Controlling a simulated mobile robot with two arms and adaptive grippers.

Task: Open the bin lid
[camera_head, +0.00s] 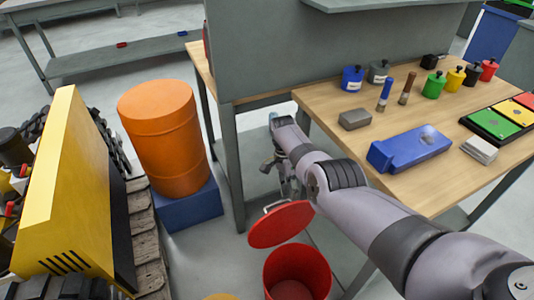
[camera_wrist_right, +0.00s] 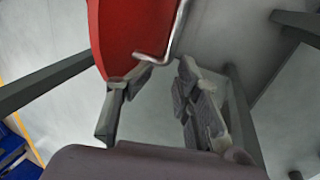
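The red bin (camera_head: 297,275) stands on the floor at the bottom centre of the head view, and its open inside shows. Its red lid (camera_head: 281,226) is raised at the bin's far side, with a pale metal handle at its upper edge. My right gripper (camera_head: 289,188) is just beyond the lid, partly hidden by my own arm. In the right wrist view, the gripper (camera_wrist_right: 164,76) has its fingers apart. The lid (camera_wrist_right: 130,35) and its bent handle (camera_wrist_right: 168,45) are close to the left fingertip; I cannot tell whether they touch. My left gripper is not in view.
An orange barrel (camera_head: 165,138) on a blue base and a yellow tracked carrier (camera_head: 62,180) stand left. Some grey floor is free between barrel and bin.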

